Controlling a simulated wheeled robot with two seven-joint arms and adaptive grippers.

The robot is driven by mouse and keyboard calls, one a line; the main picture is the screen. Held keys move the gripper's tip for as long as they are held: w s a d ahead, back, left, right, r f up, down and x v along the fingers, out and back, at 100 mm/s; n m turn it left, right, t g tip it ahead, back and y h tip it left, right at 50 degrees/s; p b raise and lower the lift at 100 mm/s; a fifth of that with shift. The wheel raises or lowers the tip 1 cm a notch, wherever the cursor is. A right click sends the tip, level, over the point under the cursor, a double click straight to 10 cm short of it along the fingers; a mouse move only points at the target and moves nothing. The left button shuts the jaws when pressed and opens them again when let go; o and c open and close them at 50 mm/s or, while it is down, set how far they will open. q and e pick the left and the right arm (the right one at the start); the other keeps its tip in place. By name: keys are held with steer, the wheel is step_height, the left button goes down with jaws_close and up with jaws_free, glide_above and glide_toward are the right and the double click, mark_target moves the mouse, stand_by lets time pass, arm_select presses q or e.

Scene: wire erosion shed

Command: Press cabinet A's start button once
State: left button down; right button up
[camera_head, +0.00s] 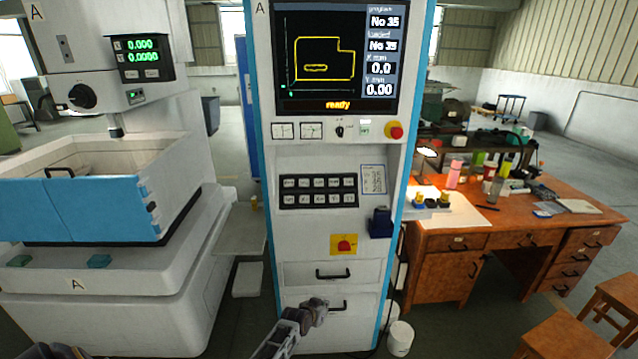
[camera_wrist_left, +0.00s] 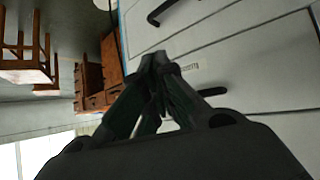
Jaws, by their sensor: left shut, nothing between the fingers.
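Cabinet A (camera_head: 324,218) is a tall white cabinet with blue edges and an "A" at its top left. Its screen (camera_head: 322,60) shows a yellow outline and the word "ready". Below the screen is a row with two dials, a dark switch (camera_head: 340,131), a small pale green-marked button (camera_head: 364,127) and a red mushroom button (camera_head: 394,131) on yellow. I cannot read which is marked start. My left gripper (camera_head: 318,304) is shut and empty in front of the lower drawers, well below that row. In the left wrist view its fingertips (camera_wrist_left: 155,62) meet before the drawer fronts.
A black key panel (camera_head: 318,191), a red switch on a yellow plate (camera_head: 344,245) and a dark blue holder (camera_head: 381,222) are on the cabinet's front. A white machine (camera_head: 120,270) stands at left. A wooden desk (camera_head: 440,242) and stools (camera_head: 565,335) stand at right.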

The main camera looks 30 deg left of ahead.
arm_select(q)
steer(key=w+a+r+t, duration=0.2)
steer(key=w+r, duration=0.4)
steer(key=r, duration=0.6)
steer(key=t+p, duration=0.2)
steer(key=t, duration=0.1)
glide_toward(319, 182)
steer(key=w+d+f, duration=0.1)
steer(key=d+f, duration=0.6)
steer(key=f, duration=0.1)
step_height(319, 182, up, 14)
steer(key=a+t, duration=0.2)
steer(key=shift+s+n+t, duration=0.3)
steer(key=shift+s, duration=0.05)
steer(key=shift+w+f, duration=0.1)
steer(key=shift+w+a+f+b, duration=0.6)
steer(key=shift+w+f+b, duration=0.25)
steer(key=shift+w+b, duration=0.25)
steer(key=shift+w+a+f+b, duration=0.6)
steer(key=shift+w+f+b, duration=0.25)
steer(key=shift+b, duration=0.4)
steer(key=shift+w+a+f+b, duration=0.65)
steer(key=shift+w+f+b, duration=0.15)
steer(key=shift+w+b, duration=0.3)
steer(key=shift+a, duration=0.1)
steer(key=shift+w+a+f+b, duration=0.1)
steer(key=shift+w+f+b, duration=0.15)
steer(key=shift+b, duration=0.15)
